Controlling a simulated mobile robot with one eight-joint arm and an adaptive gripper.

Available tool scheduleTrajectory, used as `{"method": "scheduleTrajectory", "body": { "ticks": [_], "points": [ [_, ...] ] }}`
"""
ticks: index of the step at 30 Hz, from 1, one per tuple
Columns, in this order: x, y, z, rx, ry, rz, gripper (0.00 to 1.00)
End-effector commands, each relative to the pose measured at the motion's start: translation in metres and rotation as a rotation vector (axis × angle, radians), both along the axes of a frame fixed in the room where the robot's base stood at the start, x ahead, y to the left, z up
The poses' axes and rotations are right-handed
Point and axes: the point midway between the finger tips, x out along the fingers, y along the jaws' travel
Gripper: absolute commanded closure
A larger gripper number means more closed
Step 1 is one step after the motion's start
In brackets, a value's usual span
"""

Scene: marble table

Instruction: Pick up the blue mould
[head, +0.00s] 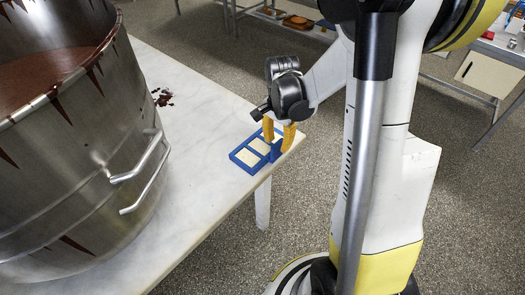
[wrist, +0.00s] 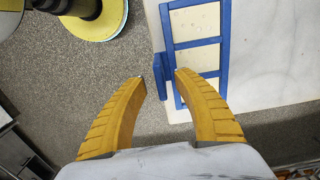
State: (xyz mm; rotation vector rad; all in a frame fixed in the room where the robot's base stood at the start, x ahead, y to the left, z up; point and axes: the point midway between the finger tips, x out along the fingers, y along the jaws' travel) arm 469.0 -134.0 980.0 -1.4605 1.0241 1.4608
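My gripper (head: 278,146) is at the mould's right end, fingers pointing down. In the wrist view the yellow fingers of my gripper (wrist: 161,76) are apart, with the blue tab between their tips. The right fingertip overlaps the frame. Whether either finger touches the mould cannot be told.
A large steel pot (head: 70,170) with brown contents and side handles stands on the left of the marble table (head: 205,125). Dark brown spatters lie beside it. The table edge is close to the mould, with speckled floor (head: 300,230) beyond. Shelving stands at the back.

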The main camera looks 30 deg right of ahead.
Motion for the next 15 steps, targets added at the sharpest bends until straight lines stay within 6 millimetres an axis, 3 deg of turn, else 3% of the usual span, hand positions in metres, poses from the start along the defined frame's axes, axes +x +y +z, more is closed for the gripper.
{"method": "scheduleTrajectory", "body": {
  "ticks": [3,9,10,13,15],
  "points": [
    [0.0003,0.0,-0.0165,0.0,0.0,0.0,0.64],
    [0.0002,0.0001,-0.0162,0.0,0.0,0.0,0.64],
    [0.0002,0.0001,-0.0161,0.0,0.0,0.0,0.68],
    [0.0002,0.0001,-0.016,0.0,0.0,0.0,0.99],
    [0.0001,0.0,-0.016,0.0,0.0,0.0,1.0]
  ]
}}
